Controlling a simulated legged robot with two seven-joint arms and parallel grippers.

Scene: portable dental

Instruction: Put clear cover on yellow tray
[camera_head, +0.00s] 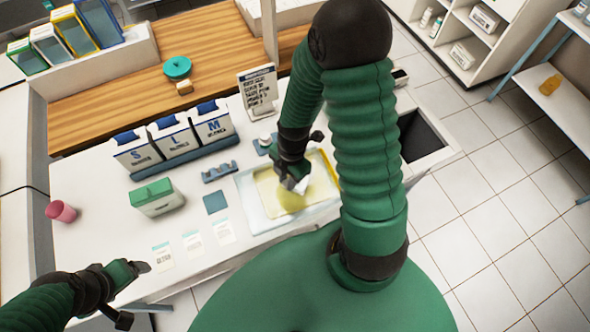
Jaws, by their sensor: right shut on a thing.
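The yellow tray (336,177) lies on the white counter in front of me, its bright yellow edge showing at the right. The clear cover (250,215) is a pale, see-through rectangle over the same spot, with yellow showing through it. From this angle I cannot tell whether it is seated. My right gripper (293,183) reaches down over the middle of them and is shut, seemingly on the clear cover; the fingertips and contact are partly hidden. My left gripper (138,268) is over the counter's front left, away from the tray; its finger gap does not show clearly.
White boxes marked S, L and M (178,139) stand behind left. A green-and-white box (157,197), pink cup (61,211), blue-grey holder (219,172) and white cards (193,243) lie left of the tray. A sign (258,90) stands behind; a dark opening (420,135) is right.

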